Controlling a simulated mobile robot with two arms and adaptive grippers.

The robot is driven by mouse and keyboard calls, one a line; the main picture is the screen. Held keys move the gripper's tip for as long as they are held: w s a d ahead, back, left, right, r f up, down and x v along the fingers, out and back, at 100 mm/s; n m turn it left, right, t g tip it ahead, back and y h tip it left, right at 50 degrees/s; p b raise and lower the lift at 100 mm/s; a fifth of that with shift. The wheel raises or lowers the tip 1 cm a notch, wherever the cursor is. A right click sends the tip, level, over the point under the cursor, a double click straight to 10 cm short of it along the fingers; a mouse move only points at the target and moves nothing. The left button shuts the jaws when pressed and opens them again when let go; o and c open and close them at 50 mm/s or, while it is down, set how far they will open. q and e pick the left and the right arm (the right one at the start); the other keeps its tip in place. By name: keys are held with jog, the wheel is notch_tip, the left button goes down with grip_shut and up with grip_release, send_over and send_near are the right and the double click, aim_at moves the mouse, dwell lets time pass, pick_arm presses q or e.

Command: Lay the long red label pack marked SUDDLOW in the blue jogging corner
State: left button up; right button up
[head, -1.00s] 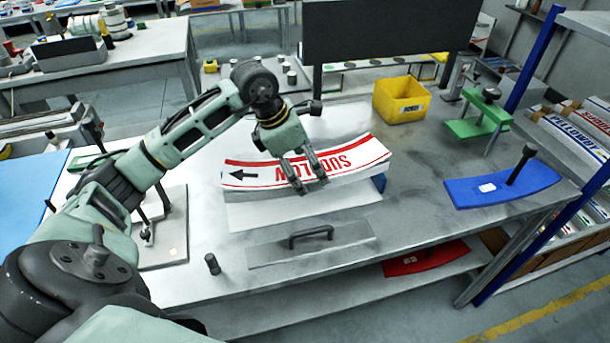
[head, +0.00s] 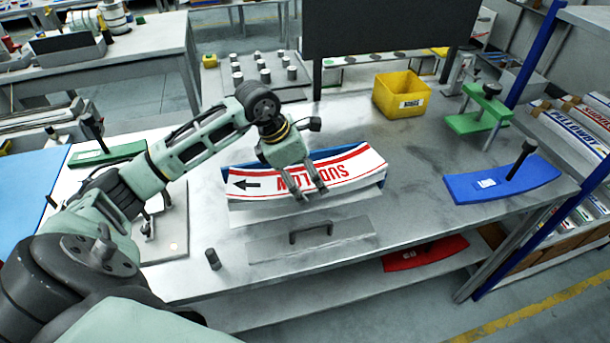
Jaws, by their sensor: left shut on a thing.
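The long SUDDLOW label pack (head: 352,170), white with red bands, red lettering and a black arrow, lies across the middle of the bench in the head view. Its lettering reads upside down. My left gripper (head: 314,194) is shut on the pack near its middle, with the fingers over its front face. The blue jogging corner (head: 320,153) shows as a strip of wall behind the pack's upper edge. The pack hides most of the corner, so I cannot tell whether it touches the floor of it. My right gripper is out of view.
A metal plate with a black handle (head: 311,231) lies in front. A black peg (head: 212,259) stands at front left. A yellow bin (head: 401,96), green clamp stand (head: 480,122) and curved blue plate with a black handle (head: 500,182) stand to the right. The bench between is clear.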

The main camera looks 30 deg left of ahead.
pick_arm(q)
jog(key=o, duration=1.7)
jog(key=shift+o, duration=0.2)
jog(key=shift+f, duration=0.1)
jog(key=shift+r+p, duration=0.75)
jog(key=b+v, duration=0.2)
jog(key=v, duration=0.9)
jog(key=shift+s+r+b, duration=0.15)
jog(key=shift+r+b, duration=0.2)
jog(key=shift+a, duration=0.15)
